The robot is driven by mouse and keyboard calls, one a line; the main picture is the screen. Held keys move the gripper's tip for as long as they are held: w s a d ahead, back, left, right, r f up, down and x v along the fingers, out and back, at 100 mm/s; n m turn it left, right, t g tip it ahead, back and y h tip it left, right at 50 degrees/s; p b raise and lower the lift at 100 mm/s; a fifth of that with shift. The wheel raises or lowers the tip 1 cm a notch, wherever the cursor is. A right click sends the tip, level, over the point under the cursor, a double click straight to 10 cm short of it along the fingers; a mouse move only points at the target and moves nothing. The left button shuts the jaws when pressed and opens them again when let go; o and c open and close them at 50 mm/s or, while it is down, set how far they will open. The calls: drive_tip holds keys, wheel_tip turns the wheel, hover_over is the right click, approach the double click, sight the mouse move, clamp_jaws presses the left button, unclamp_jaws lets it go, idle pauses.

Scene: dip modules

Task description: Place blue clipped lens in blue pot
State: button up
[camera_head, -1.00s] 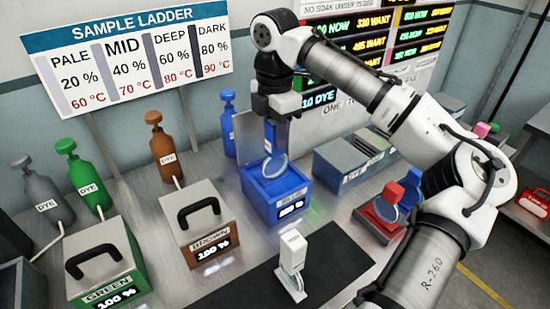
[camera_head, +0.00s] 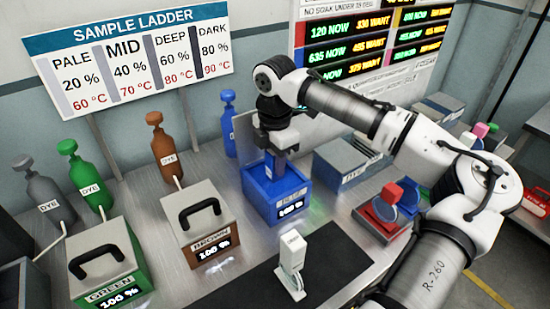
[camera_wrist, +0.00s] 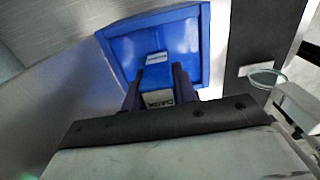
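The blue pot (camera_head: 262,192) stands on the steel bench with its lid raised behind it. My gripper (camera_head: 277,158) points straight down at the pot's opening, its lower end at about rim height. It is shut on the blue clip (camera_wrist: 158,98), whose white label shows between the fingers in the wrist view. The clip's lens is hidden, apparently down inside the pot. The wrist view also shows the pot's blue rim (camera_wrist: 205,45) around the clip. I cannot tell whether the clip touches the pot.
A brown pot (camera_head: 178,228) and a green pot (camera_head: 130,262), both lidded, stand to the left. A white clip with a lens (camera_head: 291,262) stands on the dark mat (camera_head: 335,265). A red clip (camera_head: 392,194) sits in a holder to the right. Dye bottles line the back left.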

drive_tip(key=o, duration=0.4)
drive_tip(key=shift+r, duration=0.1)
wheel_tip(320, 180, up, 12)
drive_tip(key=shift+r+b, duration=0.15)
drive_tip(key=shift+b, duration=0.8)
